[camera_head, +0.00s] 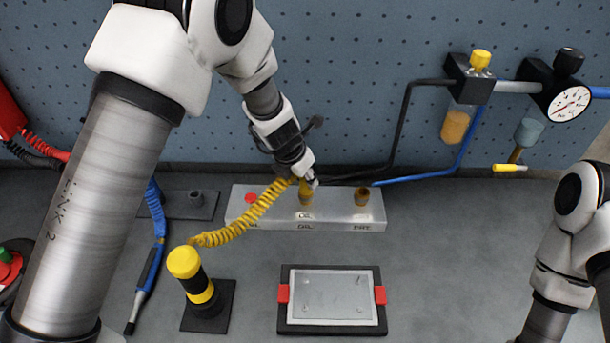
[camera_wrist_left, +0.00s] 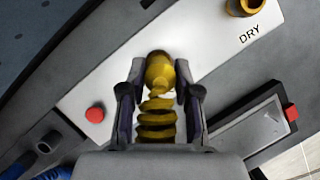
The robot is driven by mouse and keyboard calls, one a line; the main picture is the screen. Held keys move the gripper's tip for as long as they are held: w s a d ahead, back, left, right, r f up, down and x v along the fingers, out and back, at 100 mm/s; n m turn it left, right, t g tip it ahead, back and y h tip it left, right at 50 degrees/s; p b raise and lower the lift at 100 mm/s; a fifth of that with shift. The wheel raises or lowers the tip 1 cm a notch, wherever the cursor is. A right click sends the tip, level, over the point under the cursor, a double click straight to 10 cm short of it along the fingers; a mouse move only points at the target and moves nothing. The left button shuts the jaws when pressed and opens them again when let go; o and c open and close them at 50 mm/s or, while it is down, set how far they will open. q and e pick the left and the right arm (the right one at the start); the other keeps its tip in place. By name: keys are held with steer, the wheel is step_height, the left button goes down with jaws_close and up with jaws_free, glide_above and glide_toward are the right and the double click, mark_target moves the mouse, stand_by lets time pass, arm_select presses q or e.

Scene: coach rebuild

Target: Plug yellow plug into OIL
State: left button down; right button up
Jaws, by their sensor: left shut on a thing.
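The metal block (camera_head: 335,219) stands on the bench, with an OIL label below its middle and a brass socket (camera_head: 362,196) at its right, labelled DRY in the wrist view (camera_wrist_left: 240,7). My left gripper (camera_head: 309,181) is over the middle OIL position. In the left wrist view (camera_wrist_left: 160,105) its fingers are shut on the yellow plug (camera_wrist_left: 160,72), with the yellow coil trailing from it. A yellow piece (camera_head: 305,195) shows below the fingertips at OIL. The fingers hide the joint, so I cannot tell whether the plug is seated. My right gripper is out of view.
The yellow coil (camera_head: 240,222) runs left to a black-and-yellow post (camera_head: 200,280). A framed metal plate (camera_head: 333,297) lies in front of the block. A blue hose (camera_head: 158,225) is at left. A gauge (camera_head: 569,103) hangs at the back right.

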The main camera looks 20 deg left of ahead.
arm_select(q)
steer(key=shift+w, duration=0.1)
steer(key=c, duration=0.7)
jaws_free()
steer(key=shift+r, duration=0.1)
steer(key=shift+c, duration=0.2)
steer(key=shift+r, duration=0.1)
